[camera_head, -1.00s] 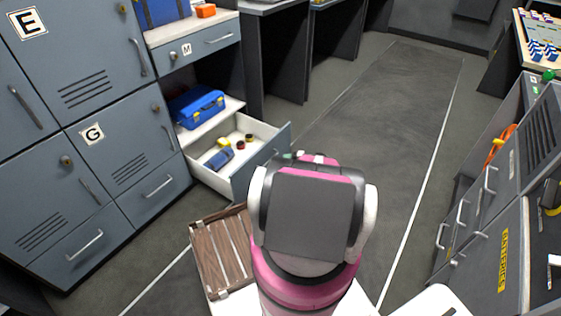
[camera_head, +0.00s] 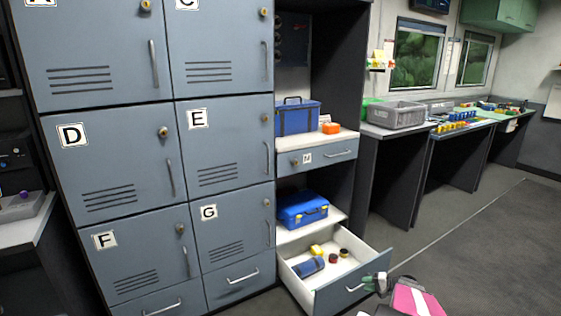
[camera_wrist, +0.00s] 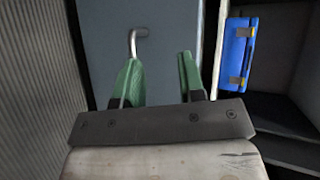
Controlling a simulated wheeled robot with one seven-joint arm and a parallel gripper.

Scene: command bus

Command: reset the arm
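My gripper (camera_wrist: 158,64) has two green fingers spread apart with nothing between them, so it is open. In the wrist view a metal handle (camera_wrist: 138,40) on a grey-blue front shows beyond the fingers, near the left fingertip. I cannot tell whether they touch. In the head view my gripper (camera_head: 375,283) is at the lower right, by the front of an open drawer (camera_head: 350,288). My pink arm (camera_head: 412,299) is cut off by the bottom edge.
The drawer holds a blue cylinder (camera_head: 309,267) and several small items. Above it are a blue toolbox (camera_head: 302,210) and a shut drawer M (camera_head: 318,158). Lettered lockers (camera_head: 222,145) stand left. Desks (camera_head: 455,140) line the back right; the floor (camera_head: 470,240) there is clear.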

